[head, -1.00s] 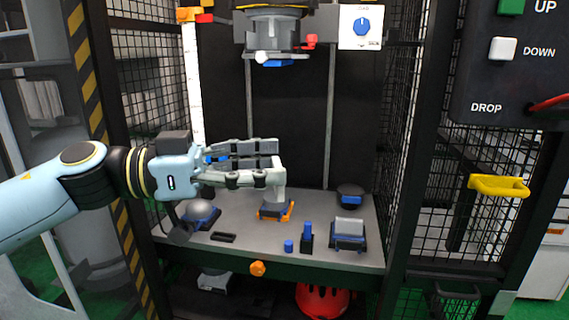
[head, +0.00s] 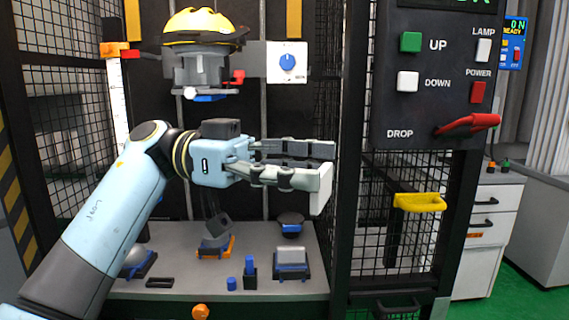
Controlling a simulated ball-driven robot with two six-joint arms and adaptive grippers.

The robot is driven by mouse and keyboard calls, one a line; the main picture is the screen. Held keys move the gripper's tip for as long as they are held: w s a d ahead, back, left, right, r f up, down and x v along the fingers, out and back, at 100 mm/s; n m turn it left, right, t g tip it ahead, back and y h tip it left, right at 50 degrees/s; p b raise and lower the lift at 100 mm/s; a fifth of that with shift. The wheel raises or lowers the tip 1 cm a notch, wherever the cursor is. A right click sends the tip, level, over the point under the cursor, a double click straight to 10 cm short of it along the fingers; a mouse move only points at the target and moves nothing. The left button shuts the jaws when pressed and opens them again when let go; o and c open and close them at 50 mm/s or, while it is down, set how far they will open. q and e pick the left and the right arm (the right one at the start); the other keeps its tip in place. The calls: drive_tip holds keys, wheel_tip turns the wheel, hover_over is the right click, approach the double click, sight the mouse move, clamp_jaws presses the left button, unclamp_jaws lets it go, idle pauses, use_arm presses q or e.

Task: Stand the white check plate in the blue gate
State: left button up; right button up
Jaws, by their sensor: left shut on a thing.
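The white check plate (head: 321,190) is a pale, thin slab held upright at the tips of my left gripper (head: 318,172). The gripper is shut on it, in the air above the tower's grey table (head: 185,295), near the right mesh side. I cannot tell for sure which thing is the blue gate. A small blue upright piece on a dark base (head: 250,270) stands at the table's front, beside a short blue peg (head: 231,284). A dark block with blue edges and a silvery top (head: 291,258) stands right of them. My right gripper is not in view.
A dark post on an orange-edged base (head: 215,247) and a dark disc (head: 291,223) stand farther back. Above hangs a carriage with a yellow helmet (head: 199,24). At the right are a control panel with a red lever (head: 467,124) and a yellow handle (head: 419,202).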

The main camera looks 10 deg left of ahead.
use_arm(q)
drive_tip(key=w+d+f+m+g+y, duration=0.2)
drive_tip(key=w+d+f+m+g, duration=0.1)
drive_tip(key=f+m+g, duration=0.15)
drive_tip(key=s+a+r+n+t+h, duration=0.2)
drive_tip(key=s+a+r+n+t, duration=0.4)
drive_tip(key=a+r+n+t, duration=0.35)
wheel_tip(320, 180, down, 12)
drive_tip(key=s+a+f+n+t+y, duration=0.1)
drive_tip(key=n+t+y, duration=0.15)
drive_tip(key=t, duration=0.45)
drive_tip(key=w+a+r+n+t+y, duration=0.2)
drive_tip(key=w+a+n+t+y, duration=0.1)
drive_tip(key=a+n+t+y, duration=0.3)
drive_tip(key=shift+a+t, duration=0.3)
drive_tip(key=shift+a, duration=0.45)
drive_tip(key=shift+n+y, duration=0.25)
